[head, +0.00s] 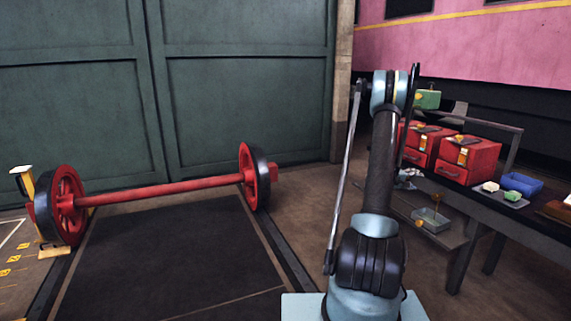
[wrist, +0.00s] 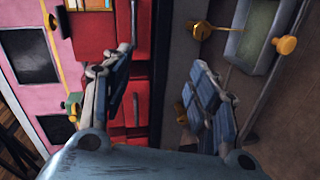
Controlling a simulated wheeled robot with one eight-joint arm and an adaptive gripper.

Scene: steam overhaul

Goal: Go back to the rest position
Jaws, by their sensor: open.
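My gripper (wrist: 163,75) shows in the wrist view with its two fingers spread wide apart and nothing between them. In the head view my gripper (head: 408,178) is small and partly hidden behind my arm, beside the front of the workbench. My arm stands raised in the middle right of the head view. In the wrist view the red drawer cabinets (wrist: 92,30) lie beyond the left finger. A grey tray (wrist: 254,35) lies beyond the right finger, apart from it.
The workbench (head: 480,208) at right carries red drawer cabinets (head: 468,158), a blue bin (head: 522,184) and small parts. A grey tray (head: 431,220) sits on its lower shelf. A red wheelset (head: 160,188) stands at left before green doors (head: 245,85). The floor between is open.

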